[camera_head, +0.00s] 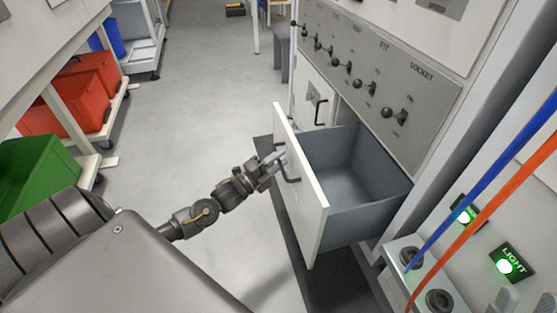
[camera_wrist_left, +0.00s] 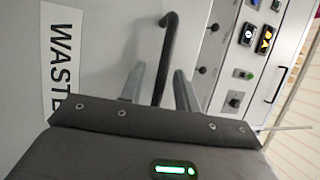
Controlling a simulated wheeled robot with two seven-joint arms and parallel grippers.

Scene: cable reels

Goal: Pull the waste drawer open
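The waste drawer (camera_head: 345,175) is pulled well out of the cabinet, and its grey inside looks empty. Its white front (camera_head: 308,205) faces left and carries a dark bar handle (camera_head: 290,170). In the left wrist view the front shows a "WASTE" label (camera_wrist_left: 62,60) and the black handle (camera_wrist_left: 166,60). My left gripper (camera_head: 277,157) is at the handle. In the wrist view its two fingers (camera_wrist_left: 160,88) stand apart, with the handle between them and gaps beside it. My right gripper is not in view.
The cabinet panel (camera_head: 375,75) with several knobs rises above the drawer. Blue and orange cables (camera_head: 483,190) hang at the right, near green lit buttons (camera_head: 505,266). Red bins (camera_head: 80,90) and a green bin (camera_head: 40,170) sit at left. The floor (camera_head: 200,100) between is clear.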

